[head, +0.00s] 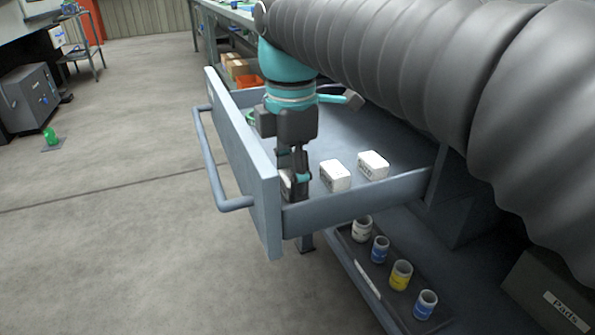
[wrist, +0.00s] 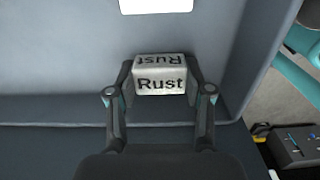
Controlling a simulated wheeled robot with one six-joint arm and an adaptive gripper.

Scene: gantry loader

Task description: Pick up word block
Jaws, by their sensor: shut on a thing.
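A white block with the word "Rust" (wrist: 160,84) on two faces sits between my gripper's fingers in the wrist view. My gripper (head: 295,180) reaches down into the open drawer in the head view, near its front corner. The fingers (wrist: 160,90) are shut on the block's two sides. In the head view the held block (head: 285,184) is mostly hidden behind the fingers. Two more white blocks lie on the drawer floor to the right, a nearer one (head: 335,176) and a farther one (head: 373,165). Their words are too small to read.
The drawer's front panel (head: 240,150) with its handle (head: 208,165) and its side wall (head: 360,200) stand close around my gripper. Below is a tray (head: 366,285) with several small cans. A box marked "Pads" (head: 540,285) is at lower right.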

